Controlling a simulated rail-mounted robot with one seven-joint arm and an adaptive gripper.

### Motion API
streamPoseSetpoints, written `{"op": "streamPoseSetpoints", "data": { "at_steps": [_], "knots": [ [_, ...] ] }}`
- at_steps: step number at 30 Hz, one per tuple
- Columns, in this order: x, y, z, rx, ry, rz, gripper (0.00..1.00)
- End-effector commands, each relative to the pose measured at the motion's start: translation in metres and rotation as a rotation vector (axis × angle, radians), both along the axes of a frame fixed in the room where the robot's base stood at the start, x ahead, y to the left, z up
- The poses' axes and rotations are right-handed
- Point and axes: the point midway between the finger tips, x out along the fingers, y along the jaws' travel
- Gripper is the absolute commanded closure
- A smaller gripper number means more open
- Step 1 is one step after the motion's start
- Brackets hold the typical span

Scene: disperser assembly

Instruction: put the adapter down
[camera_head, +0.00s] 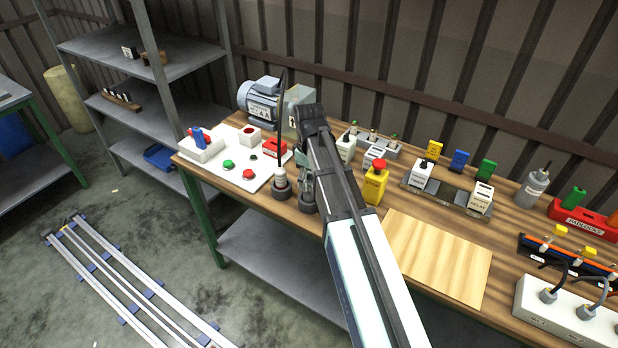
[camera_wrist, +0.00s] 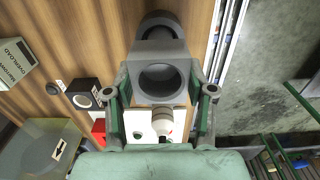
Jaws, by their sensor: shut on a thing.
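The adapter (camera_wrist: 160,62) is a grey piece with a round opening, seen in the wrist view between the two fingers of my gripper (camera_wrist: 162,95). My gripper is shut on it. In the head view my gripper (camera_head: 306,178) is low over the left part of the workbench, near its front edge. A dark grey part (camera_head: 308,204) shows just below the fingers there. I cannot tell whether the adapter touches the bench top. My arm hides part of this area.
A white button panel (camera_head: 232,165) lies left, with a motor (camera_head: 262,98) behind. A light wooden board (camera_head: 440,256) is bare.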

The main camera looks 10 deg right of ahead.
Motion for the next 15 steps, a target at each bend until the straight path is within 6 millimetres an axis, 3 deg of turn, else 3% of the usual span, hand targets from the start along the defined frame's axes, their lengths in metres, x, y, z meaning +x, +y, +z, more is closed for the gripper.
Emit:
{"op": "streamPoseSetpoints", "data": {
  "at_steps": [5,6,8,15],
  "knots": [
    [0.0000,0.0000,-0.0031,0.000,0.000,0.000,1.00],
    [-0.0001,0.0000,-0.0033,0.000,0.000,0.000,0.39],
    [-0.0001,0.0000,-0.0030,0.000,0.000,0.000,0.20],
    [0.0000,0.0000,-0.0028,0.000,0.000,0.000,0.20]
  ]
}}
